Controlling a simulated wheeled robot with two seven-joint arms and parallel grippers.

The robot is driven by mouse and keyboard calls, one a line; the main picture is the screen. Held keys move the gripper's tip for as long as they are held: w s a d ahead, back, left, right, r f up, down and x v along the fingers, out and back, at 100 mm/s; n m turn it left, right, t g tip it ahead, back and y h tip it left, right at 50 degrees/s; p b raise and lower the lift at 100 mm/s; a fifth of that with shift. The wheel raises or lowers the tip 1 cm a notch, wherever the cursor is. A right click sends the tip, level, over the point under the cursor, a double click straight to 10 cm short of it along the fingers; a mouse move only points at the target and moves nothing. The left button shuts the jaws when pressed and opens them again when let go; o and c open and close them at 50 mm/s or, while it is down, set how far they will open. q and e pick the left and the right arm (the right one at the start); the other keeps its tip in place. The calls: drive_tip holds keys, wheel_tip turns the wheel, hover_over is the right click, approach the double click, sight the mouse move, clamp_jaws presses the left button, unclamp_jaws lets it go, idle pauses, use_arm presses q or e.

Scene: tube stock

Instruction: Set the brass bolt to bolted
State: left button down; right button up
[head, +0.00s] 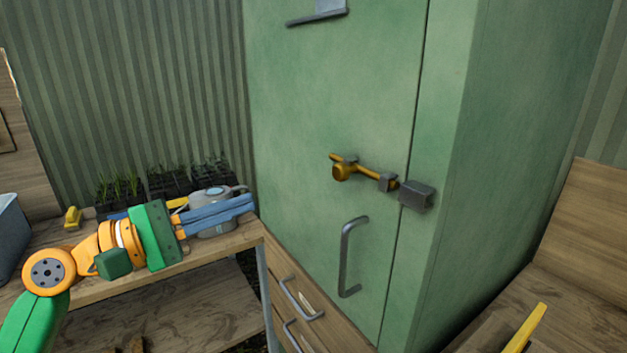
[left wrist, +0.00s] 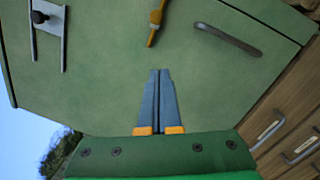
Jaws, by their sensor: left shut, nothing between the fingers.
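The brass bolt (head: 366,170) lies on the green cabinet door (head: 310,110), with its round knob toward the left end. Its bar runs through a grey guide toward a grey keeper block (head: 415,195) across the door gap. I cannot tell whether its tip is inside the keeper. Part of the bolt also shows at the top of the left wrist view (left wrist: 155,22). My left gripper (head: 252,203) is shut and empty, left of the bolt and apart from it. Its blue fingers (left wrist: 160,72) point toward the door in the left wrist view. My right gripper is not in view.
A grey door handle (head: 350,257) sticks out below the bolt. A wooden bench (head: 195,262) with seedling trays (head: 165,185) stands at left, and wooden drawers (head: 290,295) stand below the door. A yellow strip (head: 525,328) lies at lower right.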

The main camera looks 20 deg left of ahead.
sight(351, 171)
use_arm(q)
drive_tip(key=w+d+r+p, duration=0.2)
drive_tip(key=w+d+p, duration=0.3)
drive_tip(key=d+p, duration=0.4)
drive_tip(key=shift+w+d+r+p, duration=0.25)
drive_tip(key=shift+w+r+p, duration=0.15)
drive_tip(key=shift+p, duration=0.1)
drive_tip(key=shift+w, duration=0.1)
